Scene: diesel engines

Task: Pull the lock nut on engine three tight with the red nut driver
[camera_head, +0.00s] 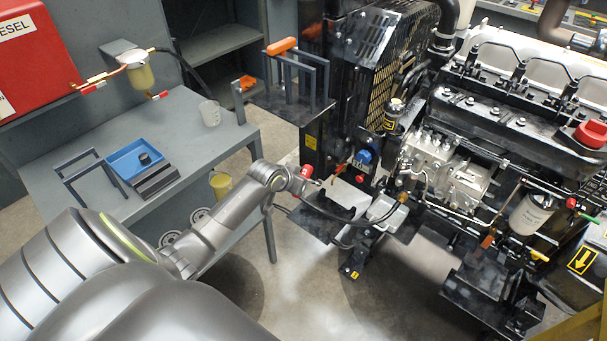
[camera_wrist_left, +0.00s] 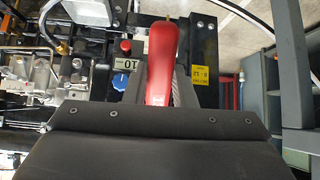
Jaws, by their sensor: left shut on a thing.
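My left gripper (camera_head: 336,181) is in front of the engine's lower left end, beside a control box with a blue knob (camera_head: 363,156). In the left wrist view my left gripper (camera_wrist_left: 160,88) is shut on the red nut driver (camera_wrist_left: 162,62), its two fingers on either side of the red handle. In the head view only a small red-orange part of the driver (camera_head: 341,168) shows. The engine (camera_head: 470,150) fills the right side. I cannot make out the lock nut. My right gripper is not in view.
A grey bench (camera_head: 100,205) at left carries a blue tray (camera_head: 138,158), a dark rack and a beaker (camera_head: 210,113). A rack with an orange handle (camera_head: 281,46) stands behind my wrist. A black hose (camera_head: 330,214) curves close below the gripper.

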